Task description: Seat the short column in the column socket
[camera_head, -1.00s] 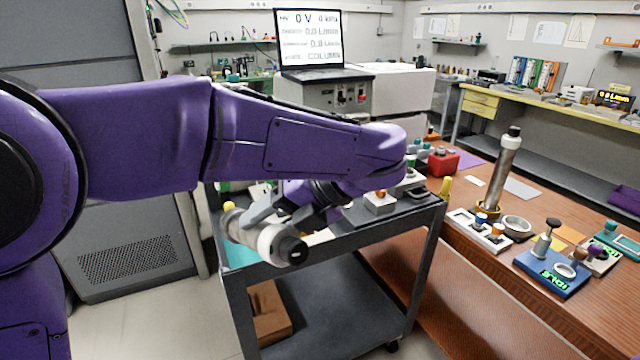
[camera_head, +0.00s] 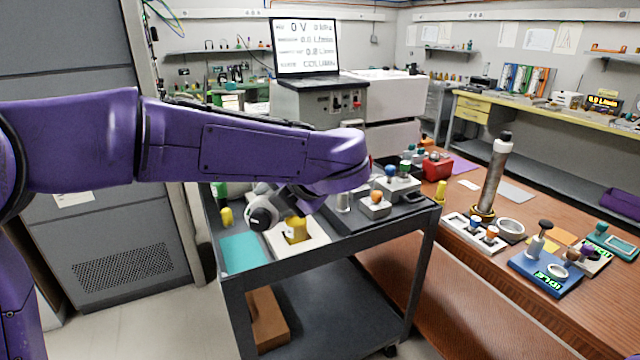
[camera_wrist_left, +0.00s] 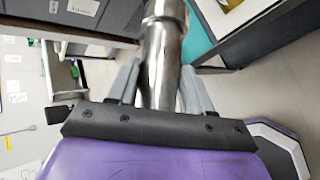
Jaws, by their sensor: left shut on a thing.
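The short column (camera_wrist_left: 160,65) is a shiny metal cylinder with a wider collar, gripped between the grey fingers of my left gripper (camera_wrist_left: 160,85). In the head view the white, dark-centred end of the short column (camera_head: 262,214) shows above the cart, tilted, with the rest mostly hidden by my arm. A yellow socket-like piece (camera_head: 297,230) sits on a white plate (camera_head: 312,240) on the cart, just right of and below that end. The column end looks apart from it, but the depth is unclear. My right gripper is out of view.
The dark cart (camera_head: 330,262) also carries a teal mat (camera_head: 243,250) and small knobbed blocks (camera_head: 374,205). On the wooden table (camera_head: 440,262), a tall column (camera_head: 495,175) stands in a yellow-ringed base, near a blue device (camera_head: 548,270). A laptop (camera_head: 305,47) stands behind.

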